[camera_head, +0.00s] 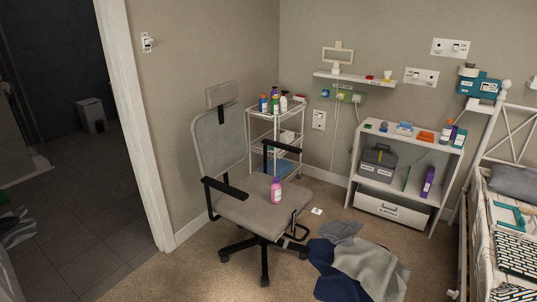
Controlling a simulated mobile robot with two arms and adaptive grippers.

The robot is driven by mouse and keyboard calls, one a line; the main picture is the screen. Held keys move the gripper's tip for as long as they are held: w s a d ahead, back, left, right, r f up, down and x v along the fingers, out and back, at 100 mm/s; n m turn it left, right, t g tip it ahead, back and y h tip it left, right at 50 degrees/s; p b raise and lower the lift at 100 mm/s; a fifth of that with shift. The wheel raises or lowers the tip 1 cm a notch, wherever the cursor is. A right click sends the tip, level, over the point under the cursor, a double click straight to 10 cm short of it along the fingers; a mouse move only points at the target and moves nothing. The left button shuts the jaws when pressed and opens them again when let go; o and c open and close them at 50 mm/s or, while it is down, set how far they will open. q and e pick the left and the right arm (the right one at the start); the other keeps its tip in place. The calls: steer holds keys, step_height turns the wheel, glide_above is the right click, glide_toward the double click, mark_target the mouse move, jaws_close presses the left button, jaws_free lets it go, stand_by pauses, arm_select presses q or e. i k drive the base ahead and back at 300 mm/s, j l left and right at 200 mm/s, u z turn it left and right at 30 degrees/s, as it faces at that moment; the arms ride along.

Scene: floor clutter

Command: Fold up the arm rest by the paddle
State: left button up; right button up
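A grey office chair (252,212) with a mesh back (220,142) stands on the carpet, left of centre. One black arm rest (225,188) lies along the near left side of the seat. The other black arm rest (281,146) is on the far side, roughly level above its post. A black loop-like part (297,233) shows at the seat's right edge; I cannot tell whether it is the paddle. A pink bottle (276,190) stands on the seat. Neither of my grippers is in view.
Dark blue and grey cloths (370,268) lie on the floor right of the chair. A white wire rack (250,130) with bottles stands behind it. A white shelf (400,145) and a bed (480,240) are at right. A doorway (75,190) opens at left.

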mark_target(272, 143)
steer(key=i+j+z, duration=0.15)
steer(key=i, duration=1.1)
steer(key=i+j+u, duration=0.25)
steer(key=i, duration=0.15)
steer(key=i+u, duration=0.25)
steer(key=i+l, duration=0.05)
steer(key=i, duration=0.05)
